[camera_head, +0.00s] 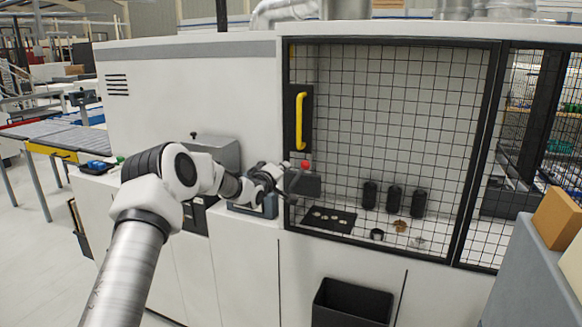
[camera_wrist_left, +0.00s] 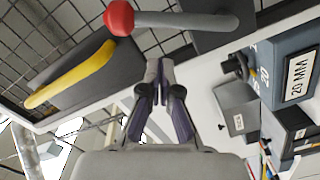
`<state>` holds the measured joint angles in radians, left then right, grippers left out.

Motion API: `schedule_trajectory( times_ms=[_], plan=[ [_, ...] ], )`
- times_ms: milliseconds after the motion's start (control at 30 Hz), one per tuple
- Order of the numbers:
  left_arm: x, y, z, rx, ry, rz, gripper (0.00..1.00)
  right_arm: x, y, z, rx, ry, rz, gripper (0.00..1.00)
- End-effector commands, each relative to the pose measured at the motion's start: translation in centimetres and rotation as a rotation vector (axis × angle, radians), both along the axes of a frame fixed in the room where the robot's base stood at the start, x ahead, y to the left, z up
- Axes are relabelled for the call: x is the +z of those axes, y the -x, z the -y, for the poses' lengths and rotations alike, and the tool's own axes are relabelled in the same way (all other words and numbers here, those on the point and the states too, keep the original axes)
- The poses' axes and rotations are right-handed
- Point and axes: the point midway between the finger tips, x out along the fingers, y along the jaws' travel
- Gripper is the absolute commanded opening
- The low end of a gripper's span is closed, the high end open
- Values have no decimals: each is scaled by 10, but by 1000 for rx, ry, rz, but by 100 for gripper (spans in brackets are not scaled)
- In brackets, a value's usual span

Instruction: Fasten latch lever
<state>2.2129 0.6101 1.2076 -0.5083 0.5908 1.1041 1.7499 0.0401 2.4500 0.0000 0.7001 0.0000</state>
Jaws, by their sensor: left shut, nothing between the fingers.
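The latch lever (camera_wrist_left: 185,20) is a grey bar with a red ball knob (camera_wrist_left: 120,18) at its end, at the top of the left wrist view. In the head view the red knob (camera_head: 304,164) shows just below the yellow handle, at the left edge of the mesh door, above a dark grey block (camera_head: 303,184). My left gripper (camera_wrist_left: 160,66) is shut and empty, its fingertips below the lever in the wrist view and apart from it. In the head view my left gripper (camera_head: 284,186) is beside the dark block, partly hidden by its own wrist. My right gripper is out of view.
The yellow door handle (camera_head: 300,121) is above the knob; it also shows in the wrist view (camera_wrist_left: 70,75). Black mesh (camera_head: 400,90) covers the door. A grey unit labelled 20 MM (camera_wrist_left: 285,80) stands beside the gripper. A black bin (camera_head: 350,303) is below.

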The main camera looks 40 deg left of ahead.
Motion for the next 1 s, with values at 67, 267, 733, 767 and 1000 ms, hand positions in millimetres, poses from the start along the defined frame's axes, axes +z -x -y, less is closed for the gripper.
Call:
schedule_trajectory(
  times_ms=[67, 267, 733, 767, 1000],
  plan=[
    [-4, -5, 11, -2, 0, -3, 0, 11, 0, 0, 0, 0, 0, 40],
    [-13, -10, 21, 1, 0, -1, 0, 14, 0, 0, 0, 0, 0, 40],
    [-15, -10, 22, 1, -16, -4, 0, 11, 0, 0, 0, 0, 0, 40],
    [-15, -10, 23, 1, -21, -6, 0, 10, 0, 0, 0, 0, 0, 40],
    [-16, -11, 26, 0, -68, -18, 0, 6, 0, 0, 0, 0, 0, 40]
  ],
)
